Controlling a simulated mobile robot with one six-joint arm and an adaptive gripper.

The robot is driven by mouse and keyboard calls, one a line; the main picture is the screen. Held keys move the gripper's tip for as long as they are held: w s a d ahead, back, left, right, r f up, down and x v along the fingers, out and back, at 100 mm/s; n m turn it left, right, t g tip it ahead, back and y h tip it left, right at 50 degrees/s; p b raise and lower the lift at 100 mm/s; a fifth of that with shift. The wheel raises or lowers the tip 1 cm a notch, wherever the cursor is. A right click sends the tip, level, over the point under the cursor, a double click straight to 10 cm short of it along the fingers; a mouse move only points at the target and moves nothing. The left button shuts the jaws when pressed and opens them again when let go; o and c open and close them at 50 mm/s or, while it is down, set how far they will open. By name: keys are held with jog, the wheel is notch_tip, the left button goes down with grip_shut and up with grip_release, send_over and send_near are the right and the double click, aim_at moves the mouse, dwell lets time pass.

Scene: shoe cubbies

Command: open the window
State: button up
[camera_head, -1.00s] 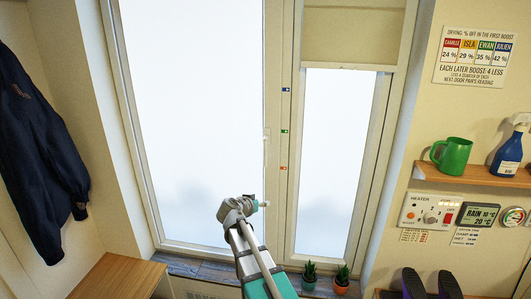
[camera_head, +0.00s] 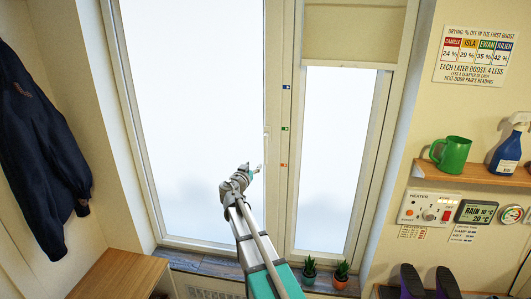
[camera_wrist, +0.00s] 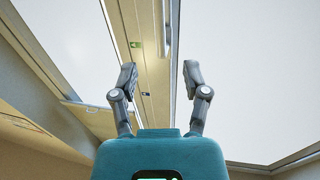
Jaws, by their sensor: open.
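The window's large left pane (camera_head: 190,110) stands in a pale frame and looks closed. A slim white handle (camera_head: 266,143) is upright on its right stile, beside the blue, green and orange markers. My gripper (camera_head: 258,169) is just below the handle in the head view; whether it touches is too small to tell. In the wrist view, my gripper (camera_wrist: 160,78) has its two fingers wide apart with nothing between them. The window post (camera_wrist: 152,70) with green and blue markers lies beyond the fingers.
A narrower right pane (camera_head: 330,150) has a blind (camera_head: 345,35) above it. Two potted plants (camera_head: 309,271) (camera_head: 341,275) stand on the sill. A dark jacket (camera_head: 40,150) hangs left above a wooden bench (camera_head: 118,275). A shelf (camera_head: 475,174) and heater panel (camera_head: 430,208) are at right.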

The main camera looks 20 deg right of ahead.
aim_at(265, 152)
jog(key=shift+w+d, duration=0.1)
jog(key=x, duration=1.3)
jog(key=shift+w+d, duration=0.15)
jog(key=shift+d, duration=0.05)
grip_shut()
